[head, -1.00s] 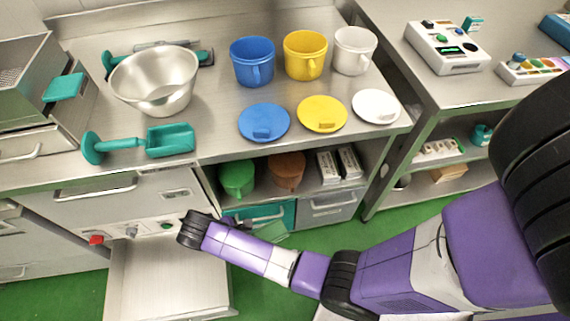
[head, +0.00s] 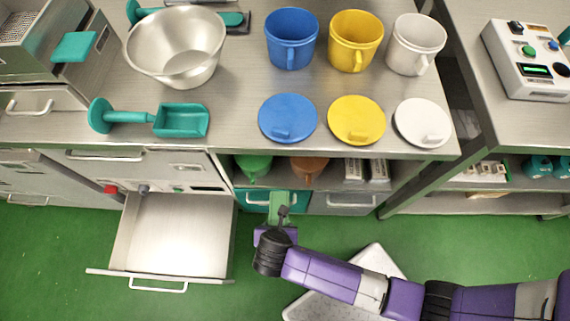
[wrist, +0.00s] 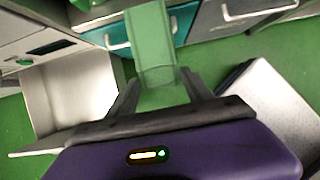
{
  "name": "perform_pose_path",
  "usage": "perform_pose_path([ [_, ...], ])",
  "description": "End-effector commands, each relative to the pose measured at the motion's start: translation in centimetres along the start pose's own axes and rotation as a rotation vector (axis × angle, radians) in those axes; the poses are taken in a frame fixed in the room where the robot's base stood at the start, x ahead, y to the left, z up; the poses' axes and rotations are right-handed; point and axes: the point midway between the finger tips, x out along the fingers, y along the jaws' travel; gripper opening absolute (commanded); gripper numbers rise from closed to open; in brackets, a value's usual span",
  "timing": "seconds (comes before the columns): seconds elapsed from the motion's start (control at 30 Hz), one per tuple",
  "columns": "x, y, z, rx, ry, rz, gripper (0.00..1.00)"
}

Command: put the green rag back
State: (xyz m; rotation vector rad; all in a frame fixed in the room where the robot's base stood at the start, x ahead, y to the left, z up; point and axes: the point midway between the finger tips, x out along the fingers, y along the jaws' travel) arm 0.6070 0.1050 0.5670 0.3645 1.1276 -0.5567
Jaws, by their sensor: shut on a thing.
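The green rag (head: 279,203) is a strip of cloth in front of the teal drawer (head: 250,199) under the counter. It also shows in the wrist view (wrist: 152,42), with its lower end between my fingers. My gripper (head: 283,214) is shut on the rag in front of the teal drawer, and it shows from behind in the wrist view (wrist: 160,78). The drawer's handle (wrist: 118,46) shows beside the rag. I cannot tell whether the rag touches the handle.
An empty steel drawer (head: 175,235) stands pulled out at the left. A grey drawer (head: 343,203) is right of the teal one. Several mugs, lids and a steel bowl (head: 175,45) sit on the counter. A pale platform (head: 345,290) is low by my arm; green floor lies around.

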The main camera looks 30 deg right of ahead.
Motion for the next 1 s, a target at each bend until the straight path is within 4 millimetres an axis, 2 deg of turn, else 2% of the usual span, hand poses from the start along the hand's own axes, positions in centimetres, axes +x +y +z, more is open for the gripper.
perform_pose_path([
  [0.6,5.5,-0.1,12.8,0.005,-0.001,0.001,0.27],
  [0.97,6.9,-0.1,16.2,0.004,-0.001,0.001,0.27],
  [1.0,7.6,-0.2,15.9,0.000,0.002,-0.001,0.27],
])
